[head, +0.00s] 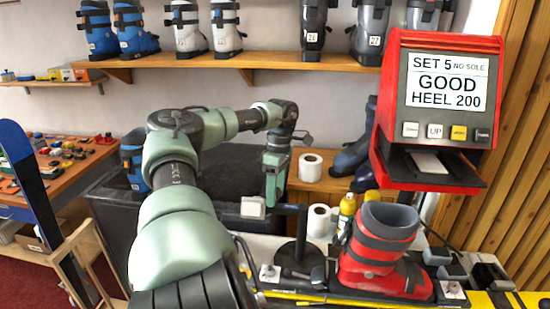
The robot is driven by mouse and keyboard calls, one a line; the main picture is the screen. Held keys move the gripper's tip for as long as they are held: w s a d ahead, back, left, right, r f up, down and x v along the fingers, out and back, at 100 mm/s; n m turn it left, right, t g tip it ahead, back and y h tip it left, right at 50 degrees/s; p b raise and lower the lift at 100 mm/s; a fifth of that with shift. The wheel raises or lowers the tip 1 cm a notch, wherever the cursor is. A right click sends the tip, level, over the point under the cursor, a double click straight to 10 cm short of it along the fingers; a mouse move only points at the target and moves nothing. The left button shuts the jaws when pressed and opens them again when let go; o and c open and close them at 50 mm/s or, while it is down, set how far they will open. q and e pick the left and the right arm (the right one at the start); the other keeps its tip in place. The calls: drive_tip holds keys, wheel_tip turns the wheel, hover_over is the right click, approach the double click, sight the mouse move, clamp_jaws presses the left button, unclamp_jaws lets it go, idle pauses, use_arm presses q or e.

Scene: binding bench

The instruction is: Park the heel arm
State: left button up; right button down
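The heel arm (290,208) looks like a dark horizontal bar on a black post (301,235), left of the red ski boot (382,238). It points left, away from the boot, with a pale block (253,207) near its far end. My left gripper (270,202) points down at that end of the bar, between the block and the post. Its fingertips are small and partly hidden, so I cannot tell whether they touch or grip the bar. The boot stands upright on the bench device. My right gripper is out of view.
A red display unit (440,110) reads "SET 5 NO SOLE, GOOD, HEEL 200". White rolls (310,167) and yellow bottles (347,205) stand behind the post and boot. A dark bin (110,205) is at left. Shelves of boots line the wall.

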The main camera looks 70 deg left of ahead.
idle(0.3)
use_arm(q)
drive_tip(key=shift+w+a+r, duration=0.1)
drive_tip(key=shift+a+r, duration=0.05)
drive_tip(key=shift+r, duration=0.7)
drive_tip(key=shift+w+a+r, duration=0.1)
drive_tip(key=shift+r, duration=0.7)
drive_tip(key=shift+w+a+r, duration=0.1)
drive_tip(key=shift+a+r, duration=0.05)
drive_tip(key=shift+r, duration=0.7)
drive_tip(key=shift+a+r+b, duration=0.15)
drive_tip(key=shift+r+b, duration=0.2)
drive_tip(key=shift+r, duration=0.15)
drive_tip(key=shift+w+r, duration=0.25)
drive_tip(key=shift+r, duration=0.5)
